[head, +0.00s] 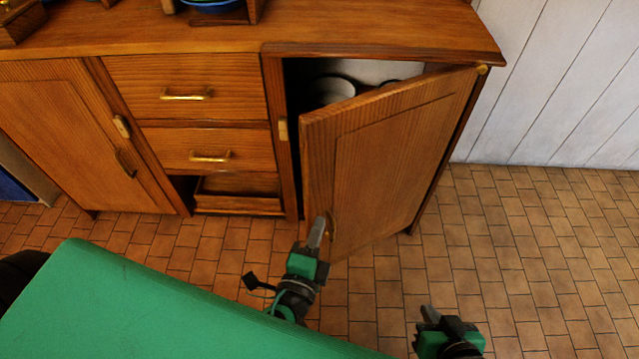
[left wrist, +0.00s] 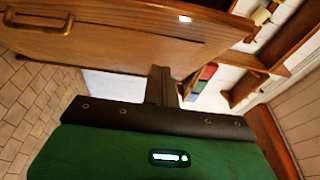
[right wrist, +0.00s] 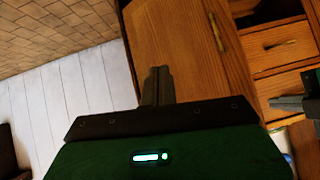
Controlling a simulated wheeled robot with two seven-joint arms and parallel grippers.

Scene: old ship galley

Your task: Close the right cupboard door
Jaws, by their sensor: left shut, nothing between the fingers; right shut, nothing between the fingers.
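The right cupboard door (head: 390,165) is wooden, hinged at its right side, and stands partly open towards me. Its brass handle (head: 331,224) is near the free left edge. My left gripper (head: 318,232) is shut and empty, close to that free edge beside the handle; I cannot tell whether it touches. In the left wrist view its closed fingers (left wrist: 161,85) are by the door (left wrist: 110,40). My right gripper (head: 429,313) is shut and empty, low in front of the door. In the right wrist view its closed fingers (right wrist: 158,86) point towards the door's front (right wrist: 180,40).
Pale dishes (head: 332,88) sit inside the open cupboard. Drawers (head: 200,88) and a closed left door (head: 75,135) are to the left. A countertop (head: 250,30) lies above. The tiled floor (head: 540,250) is clear to the right, beside a white plank wall (head: 570,85).

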